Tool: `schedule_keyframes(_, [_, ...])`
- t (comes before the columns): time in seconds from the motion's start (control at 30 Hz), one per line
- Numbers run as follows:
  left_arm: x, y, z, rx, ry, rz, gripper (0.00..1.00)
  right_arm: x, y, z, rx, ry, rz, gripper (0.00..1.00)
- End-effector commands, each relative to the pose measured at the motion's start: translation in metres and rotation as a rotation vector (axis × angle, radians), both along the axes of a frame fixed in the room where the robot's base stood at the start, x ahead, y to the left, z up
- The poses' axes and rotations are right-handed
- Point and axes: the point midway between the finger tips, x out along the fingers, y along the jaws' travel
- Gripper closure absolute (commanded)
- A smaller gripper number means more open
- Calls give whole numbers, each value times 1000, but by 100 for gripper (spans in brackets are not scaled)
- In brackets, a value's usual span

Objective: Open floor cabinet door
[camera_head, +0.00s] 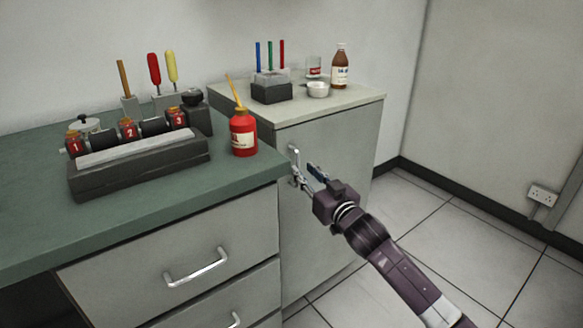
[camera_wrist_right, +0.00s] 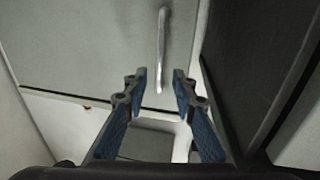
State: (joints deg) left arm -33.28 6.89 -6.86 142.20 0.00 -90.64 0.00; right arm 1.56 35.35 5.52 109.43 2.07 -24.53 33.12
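The floor cabinet (camera_head: 345,135) stands right of the green-topped desk, and its grey door looks shut. The vertical metal door handle (camera_head: 294,160) is near the door's left edge. My right gripper (camera_head: 304,174) is open at the handle's lower part. In the right wrist view the handle (camera_wrist_right: 163,45) runs down toward the gap between the open, blue-padded fingertips (camera_wrist_right: 160,80). I cannot tell whether either finger touches it. My left gripper is not in view.
The desk's corner, a red bottle (camera_head: 243,133) and drawers with metal handles (camera_head: 196,267) are close on the left. A brown bottle (camera_head: 340,70), a white bowl (camera_head: 318,90) and a pen holder (camera_head: 271,91) stand on the cabinet. Tiled floor (camera_head: 440,220) at right is clear.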

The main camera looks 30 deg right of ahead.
Motion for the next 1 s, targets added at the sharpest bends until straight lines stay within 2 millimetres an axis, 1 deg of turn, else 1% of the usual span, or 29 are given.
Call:
schedule_keyframes(0.03, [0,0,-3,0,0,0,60,9,-2,0,0,-2,-1,75])
schedule_keyframes(0.1, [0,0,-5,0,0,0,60,19,-3,-1,-1,-1,-1,75])
schedule_keyframes(0.2, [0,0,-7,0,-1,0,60,32,-4,0,-1,-1,-1,75])
schedule_keyframes(0.33, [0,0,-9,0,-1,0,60,44,-6,-1,0,1,-1,75])
schedule_keyframes(0.5, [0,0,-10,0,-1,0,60,51,-6,-1,-1,2,0,75])
schedule_keyframes(0.73, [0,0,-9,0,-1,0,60,51,-6,-1,-1,2,0,75])
schedule_keyframes(0.77, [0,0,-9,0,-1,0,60,51,-6,-1,-1,2,0,77])
schedule_keyframes(0.97, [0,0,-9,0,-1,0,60,51,-6,-1,-1,2,0,99])
schedule_keyframes(1.0, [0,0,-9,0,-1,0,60,51,-6,-1,-1,2,0,100])
